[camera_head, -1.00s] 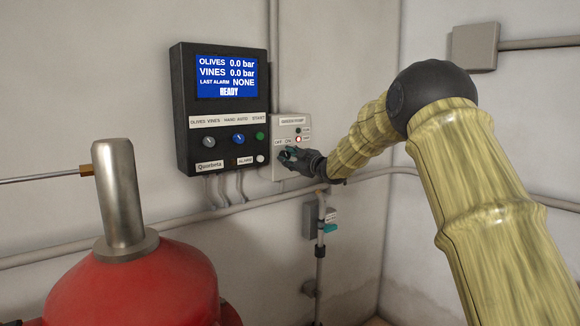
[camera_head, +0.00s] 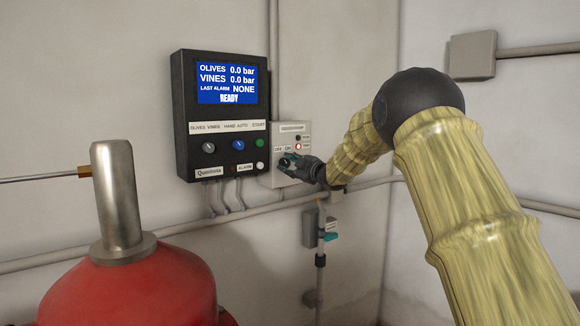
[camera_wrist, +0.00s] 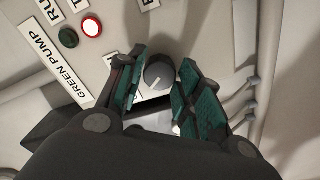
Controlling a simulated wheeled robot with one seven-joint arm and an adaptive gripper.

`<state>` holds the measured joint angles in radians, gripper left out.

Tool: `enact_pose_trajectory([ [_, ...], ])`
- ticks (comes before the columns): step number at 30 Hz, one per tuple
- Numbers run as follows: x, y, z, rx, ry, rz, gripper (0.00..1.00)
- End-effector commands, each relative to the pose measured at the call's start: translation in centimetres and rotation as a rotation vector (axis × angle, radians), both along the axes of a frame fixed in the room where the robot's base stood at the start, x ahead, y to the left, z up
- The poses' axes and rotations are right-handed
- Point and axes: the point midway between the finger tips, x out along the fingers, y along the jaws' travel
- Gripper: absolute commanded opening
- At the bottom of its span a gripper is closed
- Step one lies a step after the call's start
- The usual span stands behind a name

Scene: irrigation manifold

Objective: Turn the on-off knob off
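The on-off knob (camera_wrist: 159,72) is a round dark grey knob on a light grey control box (camera_head: 293,128). In the wrist view its white pointer line points to the lower left of the picture. My gripper (camera_wrist: 162,76) has its two teal-padded fingers on either side of the knob, close to it. I cannot tell whether both pads touch it. In the head view my gripper (camera_head: 288,163) is at the lower part of the box and hides the knob. A lit red lamp (camera_wrist: 91,27) is on the box, and it also shows in the head view (camera_head: 298,147).
A black panel (camera_head: 184,125) with a blue screen reading READY and more knobs is just left of the box. Pipes (camera_head: 180,228) run below. A red tank (camera_head: 130,290) stands at front left, and a valve assembly (camera_head: 320,230) is below the box.

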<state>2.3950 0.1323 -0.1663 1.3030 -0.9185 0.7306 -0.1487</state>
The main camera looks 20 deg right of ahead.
Motion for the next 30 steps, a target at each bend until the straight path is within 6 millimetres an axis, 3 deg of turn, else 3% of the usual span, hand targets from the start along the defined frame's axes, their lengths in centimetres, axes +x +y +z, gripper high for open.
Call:
enact_pose_trajectory([
  [2,0.0,0.0,0.0,0.000,0.000,0.000,0.54],
  [16,-0.8,-0.3,0.0,0.001,0.000,0.000,0.54],
  [30,-8.2,-3.1,0.0,0.003,0.000,-0.001,0.54],
])
